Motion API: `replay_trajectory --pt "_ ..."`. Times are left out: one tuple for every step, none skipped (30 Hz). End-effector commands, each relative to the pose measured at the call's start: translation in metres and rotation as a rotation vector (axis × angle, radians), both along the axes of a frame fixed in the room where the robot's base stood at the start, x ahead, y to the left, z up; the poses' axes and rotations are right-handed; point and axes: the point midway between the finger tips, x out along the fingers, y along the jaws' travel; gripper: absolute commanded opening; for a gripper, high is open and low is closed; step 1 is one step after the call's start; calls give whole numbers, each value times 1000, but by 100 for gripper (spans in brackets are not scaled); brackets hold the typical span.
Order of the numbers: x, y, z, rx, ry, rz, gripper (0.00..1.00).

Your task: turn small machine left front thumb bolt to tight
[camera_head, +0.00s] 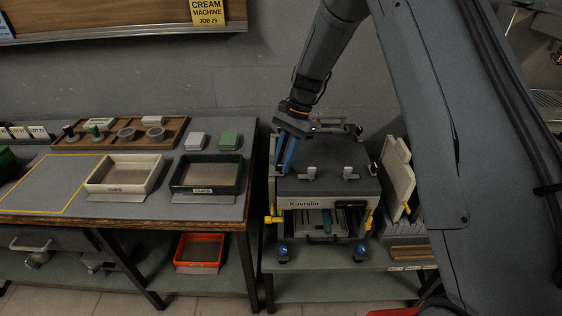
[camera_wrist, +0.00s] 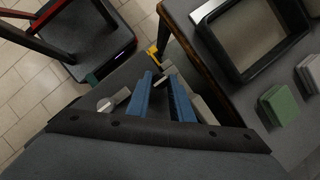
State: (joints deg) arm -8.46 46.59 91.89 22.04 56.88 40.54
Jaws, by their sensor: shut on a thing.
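The small machine (camera_head: 325,187), grey-topped and marked Kuvralin, stands on a low shelf stand in the head view. My gripper (camera_head: 283,171) comes down from above at the left front corner of its top. In the wrist view its blue fingers (camera_wrist: 162,76) are shut on the left front thumb bolt (camera_wrist: 163,83), a small pale piece between the tips. The bolt is mostly hidden by the fingers in the head view. How far the bolt is turned cannot be told.
A table at left holds a cream tray (camera_head: 160,160), a dark tray (camera_head: 240,170) and a green block (camera_head: 229,140). An orange bin (camera_head: 199,249) sits below. Pale boards (camera_head: 397,180) stand right of the machine. Yellow handles (camera_head: 270,219) stick out at its sides.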

Motion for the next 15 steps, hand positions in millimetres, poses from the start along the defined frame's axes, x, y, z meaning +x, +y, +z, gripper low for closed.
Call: replay_trajectory --pt "0 -2 -1 -2 0 5 0" --pt "0 -2 -1 -3 -1 7 0" --pt "0 -2 -1 -3 -1 10 0" --pt "0 -2 -1 -3 -1 12 0" --pt "0 -2 -1 -3 -1 12 0" --pt "0 -2 -1 -3 -1 12 0" --pt "0 -2 -1 -3 -1 12 0" --pt "0 -2 -1 -3 -1 12 0" --pt "0 -2 -1 -3 -1 12 0" --pt "0 -2 -1 -3 -1 12 0" --pt "0 -2 -1 -3 -1 12 0" --pt "0 -2 -1 -3 -1 11 0" --pt "0 -2 -1 -3 -1 11 0" --pt "0 -2 -1 -3 -1 11 0" --pt "0 -2 -1 -3 -1 11 25"
